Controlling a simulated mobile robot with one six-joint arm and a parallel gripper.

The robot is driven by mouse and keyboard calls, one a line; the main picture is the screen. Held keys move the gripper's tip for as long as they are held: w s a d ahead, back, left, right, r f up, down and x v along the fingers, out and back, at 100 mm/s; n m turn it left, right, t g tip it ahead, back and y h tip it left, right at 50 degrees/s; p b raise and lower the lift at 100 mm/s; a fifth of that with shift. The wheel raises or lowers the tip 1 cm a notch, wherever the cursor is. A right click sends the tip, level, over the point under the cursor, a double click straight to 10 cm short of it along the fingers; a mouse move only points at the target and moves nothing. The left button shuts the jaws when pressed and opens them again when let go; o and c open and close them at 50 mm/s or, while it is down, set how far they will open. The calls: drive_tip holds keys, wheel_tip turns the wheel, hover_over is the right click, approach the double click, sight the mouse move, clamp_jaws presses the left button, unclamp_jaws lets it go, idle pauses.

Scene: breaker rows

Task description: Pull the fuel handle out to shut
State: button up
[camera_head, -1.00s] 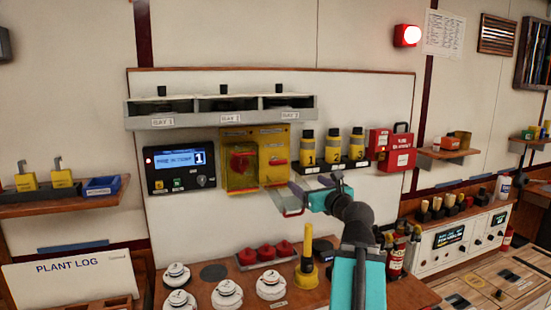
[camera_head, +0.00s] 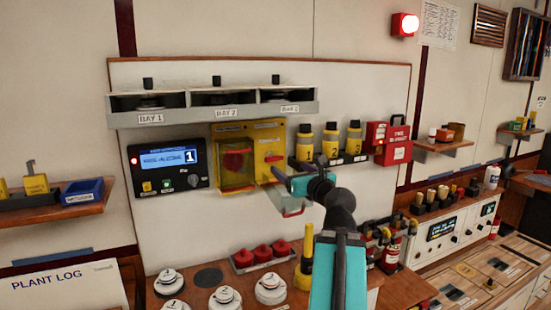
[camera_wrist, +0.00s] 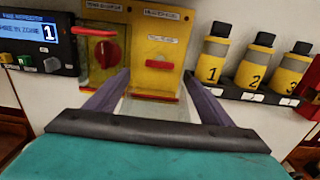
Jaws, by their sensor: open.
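Two yellow boxes sit side by side on the wall board. The right yellow box (camera_head: 270,140) carries a red horizontal handle (camera_wrist: 160,65), which also shows in the head view (camera_head: 272,158). Its label is too small to read surely as the fuel handle's. A clear flap with a red edge (camera_head: 293,212) hangs open below it. The left yellow box (camera_wrist: 103,22) has a red knob (camera_wrist: 106,54) behind a clear cover. My gripper (camera_wrist: 156,76) is open and empty, its fingers either side of the handle in the wrist view, short of it or near it; contact is not visible.
Yellow-and-black numbered canisters (camera_head: 330,140) stand on a shelf right of the boxes. A display panel (camera_head: 168,165) is on the left. The bay shelf (camera_head: 210,115) runs above. Red knobs (camera_head: 264,255) and white detectors (camera_head: 225,299) sit on the bench below.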

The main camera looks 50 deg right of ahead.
sight(275, 157)
drive_tip(key=shift+w+d, duration=0.1)
drive_tip(key=shift+p+x, duration=1.05)
drive_tip(key=shift+x, duration=5.65)
drive_tip(key=c, duration=1.5)
drive_tip(key=shift+p+v, duration=0.65)
drive_tip(key=shift+v, duration=1.55)
drive_tip(key=shift+f, duration=0.1)
